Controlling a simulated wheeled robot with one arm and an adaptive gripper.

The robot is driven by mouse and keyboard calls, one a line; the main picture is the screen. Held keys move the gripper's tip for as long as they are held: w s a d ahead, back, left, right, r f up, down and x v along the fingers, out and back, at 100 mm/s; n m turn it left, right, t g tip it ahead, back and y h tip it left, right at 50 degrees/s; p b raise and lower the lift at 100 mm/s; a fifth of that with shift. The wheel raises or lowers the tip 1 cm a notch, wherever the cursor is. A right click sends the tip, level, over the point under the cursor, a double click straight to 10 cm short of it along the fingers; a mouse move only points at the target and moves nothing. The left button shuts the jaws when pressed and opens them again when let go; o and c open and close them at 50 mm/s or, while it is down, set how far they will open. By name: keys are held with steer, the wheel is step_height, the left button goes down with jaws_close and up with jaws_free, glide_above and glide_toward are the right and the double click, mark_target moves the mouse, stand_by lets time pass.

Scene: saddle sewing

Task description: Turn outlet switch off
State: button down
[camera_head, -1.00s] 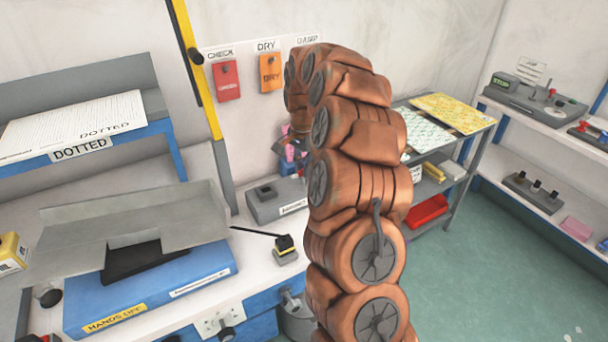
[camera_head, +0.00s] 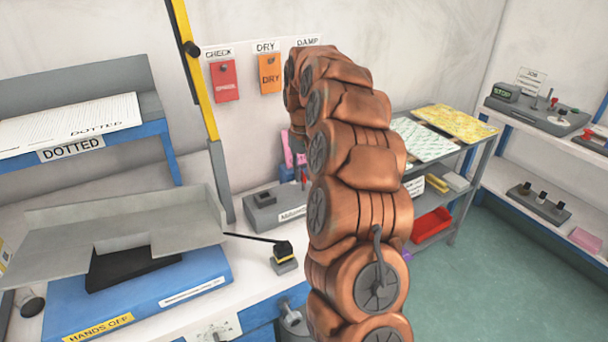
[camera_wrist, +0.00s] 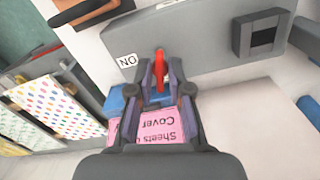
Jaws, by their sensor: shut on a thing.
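A grey outlet box (camera_head: 262,208) with a dark square socket stands on the white bench, left of my arm, in the head view. In the wrist view the grey box (camera_wrist: 215,42) spans the upper part, with its dark socket at the right and an ON label (camera_wrist: 127,61) near my fingers. A red switch lever (camera_wrist: 160,62) stands between my fingertips. My gripper (camera_wrist: 161,78) is shut on this lever. In the head view a small red part (camera_head: 305,177) shows at the box's right end, and my arm hides most of the gripper.
A pink pack (camera_wrist: 165,126) marked Sheets Cover lies beneath my fingers in the wrist view. A yellow-black block with a rod (camera_head: 284,256) stands in front of the box. A blue box (camera_head: 150,295) is at left. A shelf with patterned sheets (camera_head: 455,123) is at right.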

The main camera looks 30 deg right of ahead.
mark_target(303, 174)
steer(key=shift+n, duration=1.5)
steer(key=c, duration=1.1)
jaws_free()
steer(key=shift+r, duration=0.15)
step_height(303, 174, up, 12)
steer(key=shift+f, duration=0.15)
